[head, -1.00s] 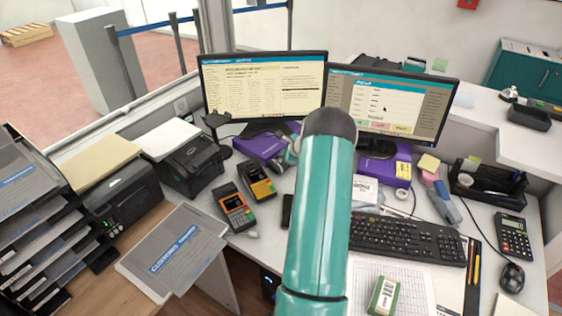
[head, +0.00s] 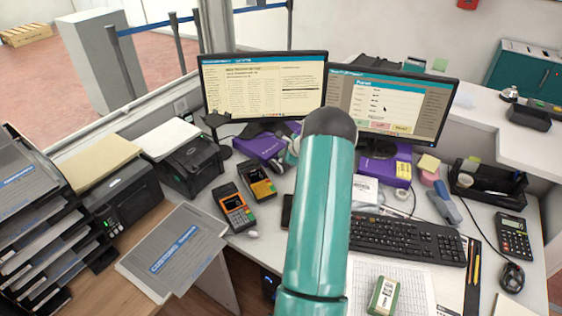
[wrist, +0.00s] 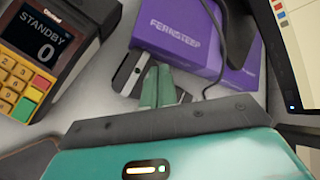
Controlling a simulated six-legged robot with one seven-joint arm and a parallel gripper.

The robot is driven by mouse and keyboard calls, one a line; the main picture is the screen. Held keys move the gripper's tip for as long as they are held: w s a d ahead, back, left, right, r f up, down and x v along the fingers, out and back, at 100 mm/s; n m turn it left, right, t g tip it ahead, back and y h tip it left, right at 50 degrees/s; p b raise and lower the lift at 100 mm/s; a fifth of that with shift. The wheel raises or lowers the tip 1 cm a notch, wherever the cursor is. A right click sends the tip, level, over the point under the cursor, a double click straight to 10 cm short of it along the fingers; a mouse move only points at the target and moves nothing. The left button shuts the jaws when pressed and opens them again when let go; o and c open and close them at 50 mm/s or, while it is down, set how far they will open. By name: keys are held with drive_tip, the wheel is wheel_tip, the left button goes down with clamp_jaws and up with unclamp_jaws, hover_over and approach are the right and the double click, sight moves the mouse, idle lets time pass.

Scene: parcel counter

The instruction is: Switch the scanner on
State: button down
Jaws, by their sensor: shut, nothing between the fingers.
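My gripper (wrist: 160,72) is shut and empty in the wrist view, its green fingers together. In the head view my arm hides most of the gripper, near the left monitor's foot. No thing is clearly marked as the scanner.
A yellow-keyed terminal (wrist: 42,50) reading STANDBY 0 stands left of my gripper. An orange-screen terminal (head: 235,210) is nearby. Two monitors (head: 262,85) stand behind. A keyboard (head: 408,240) and a green-and-white box (head: 383,296) lie to the right.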

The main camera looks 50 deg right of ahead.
drive_tip(key=shift+f, duration=0.1)
idle(0.5)
drive_tip(key=shift+f, duration=0.3)
drive_tip(key=shift+f, duration=0.4)
idle(0.5)
idle(0.4)
drive_tip(key=shift+r, duration=0.8)
drive_tip(key=shift+r, duration=2.5)
